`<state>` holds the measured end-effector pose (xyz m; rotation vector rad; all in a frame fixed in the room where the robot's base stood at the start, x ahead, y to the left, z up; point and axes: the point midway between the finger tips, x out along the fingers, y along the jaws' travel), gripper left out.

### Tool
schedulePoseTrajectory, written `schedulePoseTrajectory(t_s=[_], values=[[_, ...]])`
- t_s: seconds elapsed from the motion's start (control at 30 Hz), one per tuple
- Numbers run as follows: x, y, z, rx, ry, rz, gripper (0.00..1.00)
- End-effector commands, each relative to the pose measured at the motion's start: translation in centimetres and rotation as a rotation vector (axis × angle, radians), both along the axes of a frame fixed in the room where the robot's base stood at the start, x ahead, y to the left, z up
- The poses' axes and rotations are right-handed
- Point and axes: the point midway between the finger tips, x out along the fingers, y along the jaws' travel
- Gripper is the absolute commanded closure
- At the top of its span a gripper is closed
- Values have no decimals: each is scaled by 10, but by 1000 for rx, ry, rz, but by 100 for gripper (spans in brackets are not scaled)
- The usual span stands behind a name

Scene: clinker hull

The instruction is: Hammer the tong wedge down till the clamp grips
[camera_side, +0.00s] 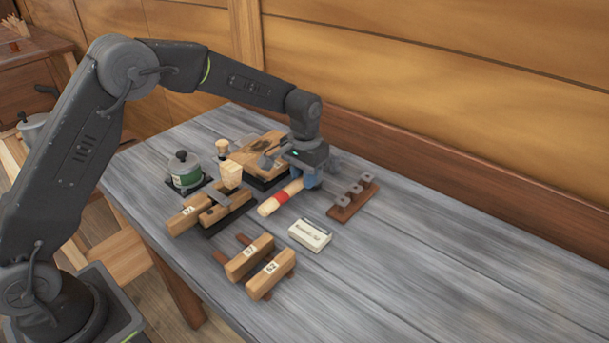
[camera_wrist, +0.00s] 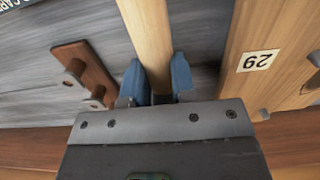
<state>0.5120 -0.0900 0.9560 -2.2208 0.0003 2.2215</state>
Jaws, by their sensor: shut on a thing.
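In the wrist view the pale handle (camera_wrist: 148,40) passes between the blue fingers (camera_wrist: 154,84). Its far end points toward the front left in the side view; I cannot make out a hammer head. Left of the gripper, a wooden clamp (camera_side: 211,212) with a numbered label lies on a dark base. A pale, block-like piece, apparently the wedge (camera_side: 231,174), stands up from the clamp. How deep it sits is not clear.
A wooden block (camera_side: 257,154) lies behind the clamp; a plank labelled 29 (camera_wrist: 245,60) shows in the wrist view. A brown rack (camera_side: 352,200), white box (camera_side: 310,236) and second tongs (camera_side: 258,264) are nearby. The table's right is clear.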

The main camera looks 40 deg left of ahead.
Motion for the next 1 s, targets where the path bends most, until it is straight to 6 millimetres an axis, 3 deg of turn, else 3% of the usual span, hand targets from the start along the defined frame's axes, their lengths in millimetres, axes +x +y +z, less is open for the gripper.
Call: schedulePoseTrajectory(t_s=[1.0], values=[[1, 0, 12, -1, -6, 0, 100]])
